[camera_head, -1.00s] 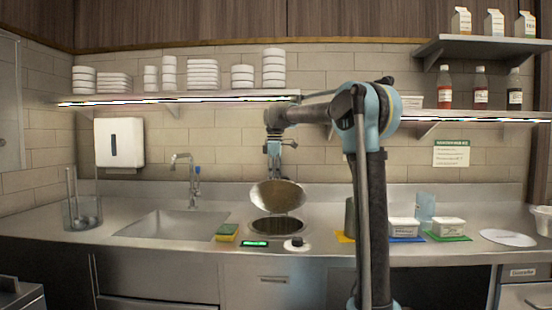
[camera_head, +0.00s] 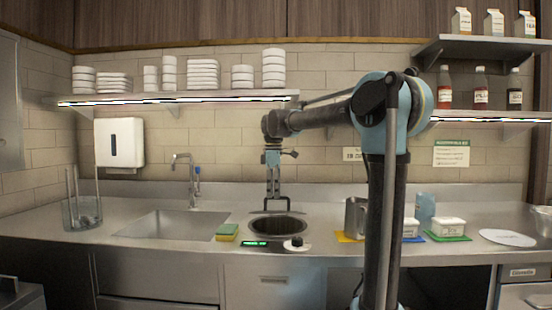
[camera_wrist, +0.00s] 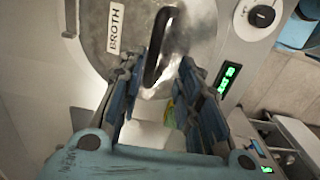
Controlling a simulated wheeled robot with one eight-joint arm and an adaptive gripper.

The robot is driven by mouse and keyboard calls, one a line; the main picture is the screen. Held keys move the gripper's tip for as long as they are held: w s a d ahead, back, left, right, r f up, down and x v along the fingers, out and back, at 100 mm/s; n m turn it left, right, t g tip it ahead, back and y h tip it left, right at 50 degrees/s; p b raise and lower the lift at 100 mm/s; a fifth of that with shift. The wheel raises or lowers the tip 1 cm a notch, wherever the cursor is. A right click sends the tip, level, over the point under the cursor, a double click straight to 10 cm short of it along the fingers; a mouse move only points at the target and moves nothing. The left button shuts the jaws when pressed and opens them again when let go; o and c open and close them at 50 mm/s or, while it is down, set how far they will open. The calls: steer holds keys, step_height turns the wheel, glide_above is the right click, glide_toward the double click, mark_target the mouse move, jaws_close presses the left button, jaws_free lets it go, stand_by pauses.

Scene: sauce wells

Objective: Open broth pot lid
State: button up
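The broth pot is a round well sunk in the counter, its dark opening (camera_head: 277,226) showing in the head view. Its lid (camera_head: 255,212) is seen nearly edge-on as a thin line at the back of the opening, so it appears partly raised. In the wrist view the lid (camera_wrist: 190,30) is a round metal plate with a BROTH label and a dark loop handle (camera_wrist: 157,48). My gripper (camera_wrist: 160,88) is open, with its fingers apart on either side of the handle's near end. I cannot tell whether they touch it. In the head view my gripper (camera_head: 274,193) points down above the lid.
A green display (camera_head: 256,244) and a control knob (camera_head: 296,244) are in front of the pot. A sponge (camera_head: 228,232) and the sink (camera_head: 165,224) are to the left. White tubs (camera_head: 447,226) and a metal container (camera_head: 355,217) stand to the right. A shelf (camera_head: 190,98) runs above.

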step_height(320, 180, up, 13)
steer(key=s+d, duration=0.1)
steer(key=shift+r+m, duration=0.2)
steer(key=shift+m, duration=0.1)
steer(key=shift+s, duration=0.1)
stand_by(0.3)
